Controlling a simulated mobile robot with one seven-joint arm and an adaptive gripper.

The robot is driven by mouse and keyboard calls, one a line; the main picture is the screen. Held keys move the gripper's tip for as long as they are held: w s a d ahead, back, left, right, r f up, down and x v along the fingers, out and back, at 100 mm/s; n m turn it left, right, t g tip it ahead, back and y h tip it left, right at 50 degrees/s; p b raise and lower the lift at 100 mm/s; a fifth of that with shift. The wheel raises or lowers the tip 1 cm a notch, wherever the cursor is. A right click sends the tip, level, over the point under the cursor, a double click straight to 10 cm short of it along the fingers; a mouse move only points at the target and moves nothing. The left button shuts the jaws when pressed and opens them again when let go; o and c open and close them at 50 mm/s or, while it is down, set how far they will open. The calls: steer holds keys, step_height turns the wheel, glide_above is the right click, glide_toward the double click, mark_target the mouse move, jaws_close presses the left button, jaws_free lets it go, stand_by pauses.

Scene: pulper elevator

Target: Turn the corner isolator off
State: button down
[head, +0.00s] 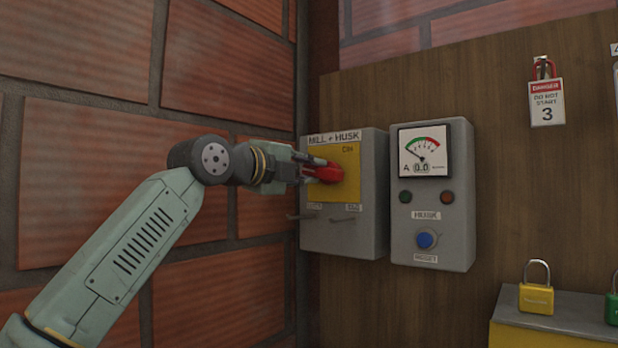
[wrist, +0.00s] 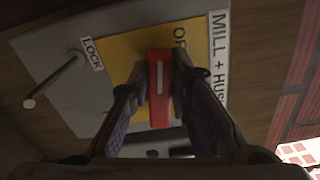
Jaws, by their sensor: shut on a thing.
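The corner isolator is a grey box (head: 352,235) labelled MILL + HUSK, fixed by the brick corner. It has a yellow plate (head: 347,157) and a red rotary handle (head: 328,173). My gripper (head: 310,172) reaches in from the left and is shut on the red handle. In the wrist view the red handle (wrist: 159,88) lies between the two fingers, with a white line along it. An OFF label shows partly beside the handle there. In the head view the handle lies roughly level, and the lettering above it is too small to read surely.
A grey HUSK box (head: 458,190) with a meter reading 0.0 and a blue button (head: 427,240) stands just right. A lock rod (wrist: 55,80) sticks out of the isolator. A danger tag (head: 547,103) hangs at upper right. A yellow padlock (head: 536,298) stands below it.

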steer(key=shift+f+n+b, duration=0.3)
steer(key=shift+n+b, duration=0.25)
steer(key=shift+n, duration=0.55)
steer(key=c, duration=1.5)
jaws_free()
steer(key=v, duration=1.2)
